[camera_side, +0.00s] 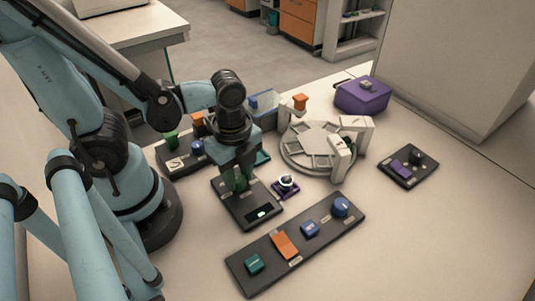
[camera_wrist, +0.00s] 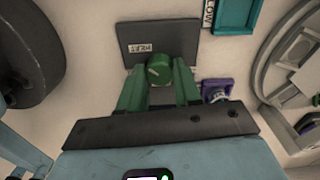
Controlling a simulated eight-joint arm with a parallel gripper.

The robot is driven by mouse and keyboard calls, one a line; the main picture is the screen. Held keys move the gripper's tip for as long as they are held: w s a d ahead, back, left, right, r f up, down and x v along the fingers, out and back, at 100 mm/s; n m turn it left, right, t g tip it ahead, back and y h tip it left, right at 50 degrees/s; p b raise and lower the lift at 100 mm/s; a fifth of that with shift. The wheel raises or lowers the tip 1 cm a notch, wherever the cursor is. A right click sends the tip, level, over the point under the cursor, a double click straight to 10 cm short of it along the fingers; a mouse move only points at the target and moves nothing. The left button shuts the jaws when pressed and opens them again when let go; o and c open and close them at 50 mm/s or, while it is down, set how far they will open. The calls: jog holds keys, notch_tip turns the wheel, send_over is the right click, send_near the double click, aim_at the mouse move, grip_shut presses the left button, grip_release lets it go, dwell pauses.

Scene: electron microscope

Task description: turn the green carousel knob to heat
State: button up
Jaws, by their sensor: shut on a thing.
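The green carousel knob (camera_wrist: 159,69) stands on a dark control plate (camera_wrist: 187,33) in the wrist view, with a pale mark on its top. My gripper (camera_wrist: 160,82) has its two green fingers on either side of the knob, shut on it. A small white label (camera_wrist: 139,48) with upside-down lettering, seemingly HEAT, lies just beyond the knob. In the side view my gripper (camera_side: 238,182) points down at the plate (camera_side: 237,211), which has a small lit display (camera_side: 262,213). There the fingers largely hide the knob.
A small purple base with a round white-and-black piece (camera_side: 286,184) sits close right of the plate. The round carousel (camera_side: 291,158) stands behind it. A long panel with coloured controls (camera_side: 270,261) lies in front. A purple box (camera_side: 363,95) is at the back. The table's right front is clear.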

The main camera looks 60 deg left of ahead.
aim_at(238, 178)
jog(key=shift+m, duration=1.6)
jog(key=o, duration=1.1)
jog(key=shift+c, duration=0.2)
jog(key=shift+r, duration=0.15)
notch_tip(238, 178, up, 12)
